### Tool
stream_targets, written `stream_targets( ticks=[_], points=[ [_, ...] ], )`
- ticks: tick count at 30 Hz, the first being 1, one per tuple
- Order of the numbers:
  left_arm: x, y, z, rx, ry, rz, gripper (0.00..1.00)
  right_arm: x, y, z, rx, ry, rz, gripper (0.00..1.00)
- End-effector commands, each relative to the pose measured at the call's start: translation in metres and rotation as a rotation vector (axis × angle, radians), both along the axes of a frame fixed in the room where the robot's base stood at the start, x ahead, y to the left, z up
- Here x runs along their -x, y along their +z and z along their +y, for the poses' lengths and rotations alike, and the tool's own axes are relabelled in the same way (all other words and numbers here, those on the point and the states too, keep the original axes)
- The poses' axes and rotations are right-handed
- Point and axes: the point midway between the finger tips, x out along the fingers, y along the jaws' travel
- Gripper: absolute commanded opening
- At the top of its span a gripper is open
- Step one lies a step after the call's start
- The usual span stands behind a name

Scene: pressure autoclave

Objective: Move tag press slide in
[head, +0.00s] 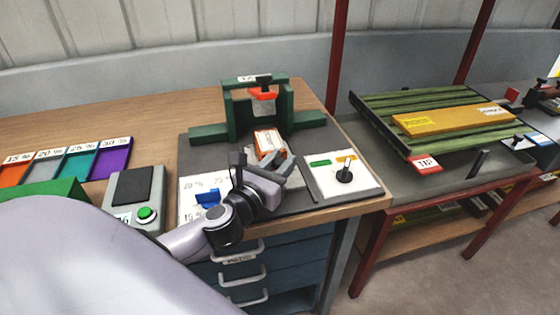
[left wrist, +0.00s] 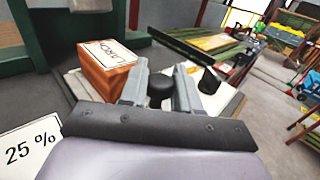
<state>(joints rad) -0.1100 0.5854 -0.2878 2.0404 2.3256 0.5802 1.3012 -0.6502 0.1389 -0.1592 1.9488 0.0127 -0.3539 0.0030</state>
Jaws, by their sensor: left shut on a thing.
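The tag press (head: 235,105) is a green frame with a red-and-black press head, at the back of a dark base plate in the head view. In front of it a wooden block with a white printed label (head: 268,142) sits on the slide; the block also shows in the left wrist view (left wrist: 105,68). My left gripper (head: 283,168) is at the near side of the block. In the left wrist view its fingers (left wrist: 160,95) are shut on a black knob (left wrist: 160,82), apparently the slide's. The fingers hide much of the slide. My right gripper is not in view.
A white panel with a blue switch (head: 207,198) lies left of the gripper, and a panel with a black lever (head: 344,172) right of it. A box with a green button (head: 146,213) stands further left.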

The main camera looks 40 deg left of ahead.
Motion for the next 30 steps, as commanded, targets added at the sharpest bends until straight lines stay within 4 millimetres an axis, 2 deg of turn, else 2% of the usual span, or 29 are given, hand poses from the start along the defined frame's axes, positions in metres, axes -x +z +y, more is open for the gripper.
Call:
stream_targets(
  ticks=[9,20,21,22,30],
  points=[
    [-0.024,0.006,0.027,-0.005,0.001,-0.011,0.00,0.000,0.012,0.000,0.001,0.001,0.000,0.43],
    [-0.029,0.008,0.033,-0.003,0.004,-0.017,0.00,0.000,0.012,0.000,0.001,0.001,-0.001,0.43],
    [-0.029,0.008,0.033,-0.003,0.004,-0.017,0.41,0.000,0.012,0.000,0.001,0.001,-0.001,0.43],
    [-0.029,0.008,0.033,-0.004,0.004,-0.017,0.51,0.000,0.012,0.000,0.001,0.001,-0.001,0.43],
    [-0.027,0.004,0.032,-0.002,0.001,-0.010,0.52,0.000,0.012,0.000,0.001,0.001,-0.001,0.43]
  ],
)
